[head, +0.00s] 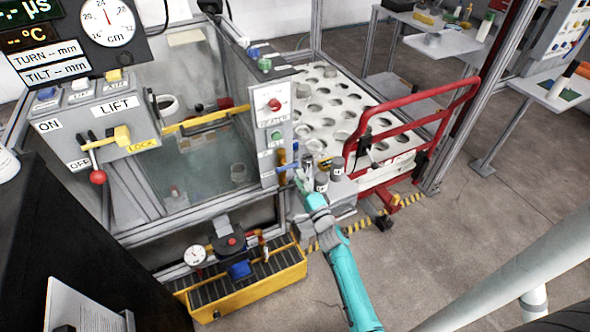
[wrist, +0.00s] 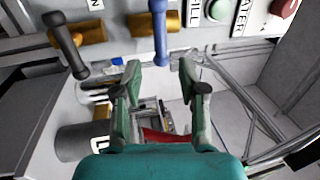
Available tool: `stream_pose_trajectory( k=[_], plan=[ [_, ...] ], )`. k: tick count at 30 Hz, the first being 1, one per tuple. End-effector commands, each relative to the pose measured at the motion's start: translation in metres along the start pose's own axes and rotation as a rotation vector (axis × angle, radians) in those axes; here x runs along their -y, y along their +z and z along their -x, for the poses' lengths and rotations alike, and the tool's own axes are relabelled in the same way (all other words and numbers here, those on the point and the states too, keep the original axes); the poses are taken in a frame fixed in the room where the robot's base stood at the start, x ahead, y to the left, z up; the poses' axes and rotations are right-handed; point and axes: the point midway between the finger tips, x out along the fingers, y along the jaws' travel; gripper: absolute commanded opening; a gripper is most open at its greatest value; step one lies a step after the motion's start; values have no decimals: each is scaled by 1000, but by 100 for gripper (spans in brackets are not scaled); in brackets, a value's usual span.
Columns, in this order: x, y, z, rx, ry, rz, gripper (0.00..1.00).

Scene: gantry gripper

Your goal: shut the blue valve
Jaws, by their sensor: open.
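The blue valve has a blue lever (wrist: 159,30) on a brass body (wrist: 140,21), at the top middle of the wrist view. The lever points down the picture, crosswise to the brass body. In the head view the blue lever (head: 287,167) shows small, just below the grey control panel. My gripper (wrist: 160,72) is open and empty. In the wrist view the lever's end appears between the two fingertips; whether it is within their reach in depth I cannot tell. In the head view my gripper (head: 303,181) is close to the lever, on its right.
A second brass valve with a dark lever (wrist: 65,45) is left of the blue one. The panel above has a green button (wrist: 218,10) and a red button (wrist: 285,8). Dark cylinders (head: 321,181) stand beside my gripper. A red railing (head: 415,117) rises to the right.

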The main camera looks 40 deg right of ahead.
Motion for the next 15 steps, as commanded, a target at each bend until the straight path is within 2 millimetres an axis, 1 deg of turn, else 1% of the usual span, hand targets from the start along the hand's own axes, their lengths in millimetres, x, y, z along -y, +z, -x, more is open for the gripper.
stream_pose_trajectory(
  k=[1, 6, 9, 15],
  plan=[
    [-1, 0, 11, -1, 2, 0, 41],
    [0, 0, 38, -1, 2, 0, 41],
    [-1, 0, 50, -1, 2, 1, 41],
    [0, 0, 59, -1, 1, 1, 41]
  ],
)
